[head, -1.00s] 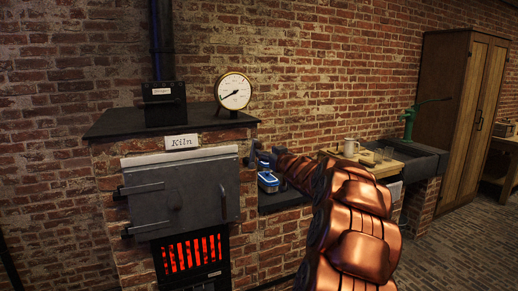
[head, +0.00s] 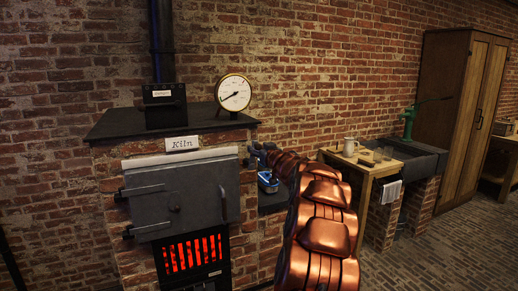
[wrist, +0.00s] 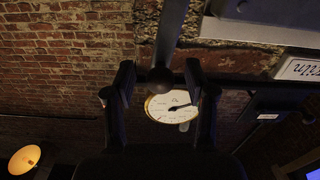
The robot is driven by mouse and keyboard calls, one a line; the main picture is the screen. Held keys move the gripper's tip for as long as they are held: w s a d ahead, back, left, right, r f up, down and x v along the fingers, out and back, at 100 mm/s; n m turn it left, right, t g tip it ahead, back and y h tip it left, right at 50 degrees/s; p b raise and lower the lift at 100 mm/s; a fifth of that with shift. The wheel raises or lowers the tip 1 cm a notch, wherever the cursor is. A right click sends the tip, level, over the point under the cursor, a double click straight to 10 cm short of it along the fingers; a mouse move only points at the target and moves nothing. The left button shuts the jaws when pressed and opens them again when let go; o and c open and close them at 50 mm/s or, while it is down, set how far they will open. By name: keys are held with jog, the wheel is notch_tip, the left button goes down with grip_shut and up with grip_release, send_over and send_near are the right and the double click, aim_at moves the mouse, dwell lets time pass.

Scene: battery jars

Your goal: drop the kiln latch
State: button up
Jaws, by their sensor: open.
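The kiln (head: 182,143) stands at the left in the head view, its grey door (head: 178,197) closed over a glowing grate. A dark bar with a ball knob (wrist: 160,80), apparently the latch, shows in the wrist view, where the kiln sign appears upside down. The knob lies between the two fingers of my gripper (wrist: 160,88), which are open on either side of it. I cannot tell whether they touch it. In the head view my gripper (head: 260,154) is just right of the kiln's upper front corner, small and partly hidden by my arm.
A round gauge (head: 233,92) stands on the kiln top. A blue device (head: 268,181) sits on a dark ledge behind my arm. To the right are a wooden table (head: 362,167) with a mug, a sink (head: 420,158) and a cabinet (head: 465,120). The floor at right is clear.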

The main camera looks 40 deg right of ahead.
jog(key=shift+c, duration=0.4)
grip_shut()
dwell(0.4)
